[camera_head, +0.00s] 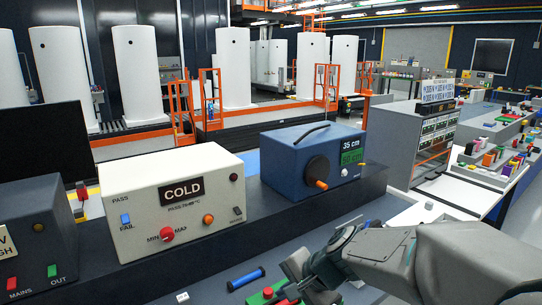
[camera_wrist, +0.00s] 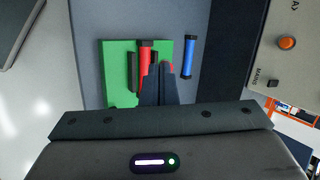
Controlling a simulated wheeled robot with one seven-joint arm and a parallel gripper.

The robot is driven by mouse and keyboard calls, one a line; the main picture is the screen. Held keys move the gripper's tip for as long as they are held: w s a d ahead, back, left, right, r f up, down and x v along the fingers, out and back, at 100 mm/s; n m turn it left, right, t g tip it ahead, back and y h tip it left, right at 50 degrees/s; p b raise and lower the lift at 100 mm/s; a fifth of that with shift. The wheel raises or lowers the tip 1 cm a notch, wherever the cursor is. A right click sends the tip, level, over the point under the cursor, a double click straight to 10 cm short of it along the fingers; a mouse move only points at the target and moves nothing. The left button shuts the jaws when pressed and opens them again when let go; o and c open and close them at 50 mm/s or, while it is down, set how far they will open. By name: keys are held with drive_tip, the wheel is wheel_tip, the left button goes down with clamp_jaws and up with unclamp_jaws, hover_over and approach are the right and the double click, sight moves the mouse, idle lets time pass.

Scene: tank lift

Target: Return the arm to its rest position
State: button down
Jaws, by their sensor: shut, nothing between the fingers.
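My arm (camera_head: 430,258) reaches in from the lower right in the head view, its grey links over the bench. My gripper (camera_head: 292,270) points down above the bench, near a green plate (camera_head: 262,298) at the bottom edge. In the wrist view the fingers (camera_wrist: 158,72) are together with nothing between them, in front of the green plate (camera_wrist: 115,85) and a red cylinder (camera_wrist: 146,52). The fingers hide part of both. I cannot tell whether they touch the plate.
A blue cylinder (camera_head: 246,279) lies on the bench beside the green plate. Behind, on a dark raised shelf, stand a white COLD box (camera_head: 150,235) and a blue 35 cm box (camera_head: 290,155). A shelf unit (camera_head: 395,140) stands at right.

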drive_tip(key=s+d+r+n+g+h, duration=0.1)
drive_tip(key=s+d+n+h, duration=0.5)
drive_tip(key=s+d, duration=0.5)
drive_tip(key=s+n, duration=0.2)
drive_tip(key=shift+s+d+n, duration=0.3)
drive_tip(key=shift+s+n, duration=0.05)
drive_tip(key=shift+n, duration=0.05)
